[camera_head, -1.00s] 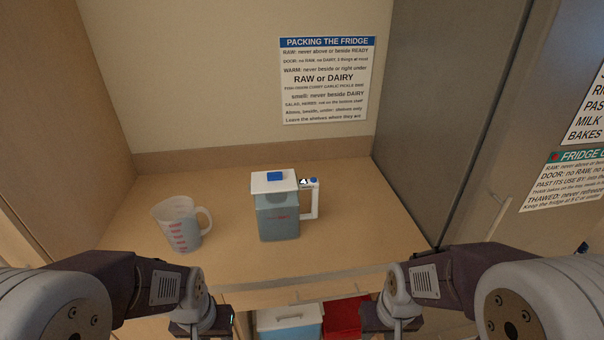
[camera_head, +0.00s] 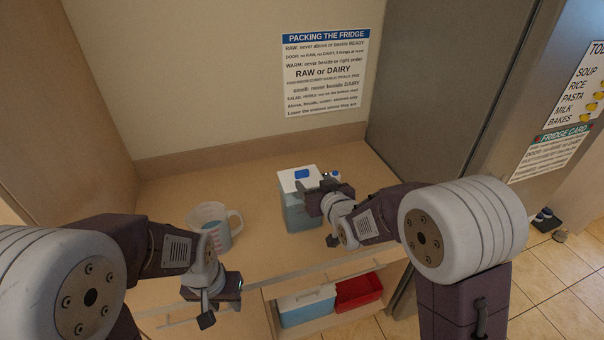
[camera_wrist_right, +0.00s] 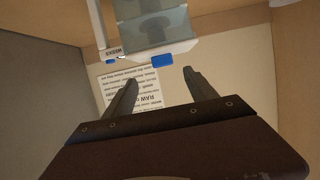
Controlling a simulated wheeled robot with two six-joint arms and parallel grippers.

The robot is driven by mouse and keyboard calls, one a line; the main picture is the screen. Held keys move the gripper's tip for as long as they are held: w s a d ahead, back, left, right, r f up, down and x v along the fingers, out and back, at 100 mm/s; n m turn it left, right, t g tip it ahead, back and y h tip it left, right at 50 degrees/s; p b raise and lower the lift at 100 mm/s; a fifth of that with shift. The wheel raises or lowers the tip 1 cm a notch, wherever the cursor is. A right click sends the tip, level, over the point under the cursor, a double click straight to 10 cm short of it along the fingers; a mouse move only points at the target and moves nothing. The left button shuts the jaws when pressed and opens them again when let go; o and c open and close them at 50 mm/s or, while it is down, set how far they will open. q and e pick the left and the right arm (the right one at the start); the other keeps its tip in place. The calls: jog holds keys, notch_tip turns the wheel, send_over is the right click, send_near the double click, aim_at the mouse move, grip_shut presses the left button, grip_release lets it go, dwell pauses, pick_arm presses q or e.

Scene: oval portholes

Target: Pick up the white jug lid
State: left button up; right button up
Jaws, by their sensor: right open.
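The white jug lid (camera_head: 289,181) with a blue tab sits on the square, bluish jug (camera_head: 300,215), upright on the wooden counter. My right gripper (camera_head: 314,196) is at the jug's right side, near lid height, and hides the handle partly. In the right wrist view, the lid (camera_wrist_right: 150,53) and its blue tab appear upside down, just beyond the open, empty fingers (camera_wrist_right: 160,78). A gap shows between fingertips and lid.
A clear measuring cup (camera_head: 233,225) stands left of the jug, partly behind my left arm. A shelf below holds a blue box with a white lid (camera_head: 307,300) and a red bin (camera_head: 360,291).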

aim_at(302, 172)
jog(key=p+x, duration=0.1)
jog(key=x, duration=0.2)
jog(key=p+x, duration=0.1)
jog(key=x, duration=0.1)
jog(key=shift+w+a+r+p, duration=0.15)
jog(key=shift+w+a+p, duration=0.1)
jog(key=shift+a+p, duration=0.15)
jog(key=shift+x, duration=1.15)
jog(key=shift+w+a+f, duration=0.1)
jog(key=shift+f, duration=0.2)
jog(key=shift+r, duration=0.1)
jog(key=c, duration=0.8)
jog(key=shift+s, duration=0.2)
jog(key=c, duration=0.5)
jog(key=shift+w, duration=0.1)
grip_shut()
jog(key=shift+r, duration=0.1)
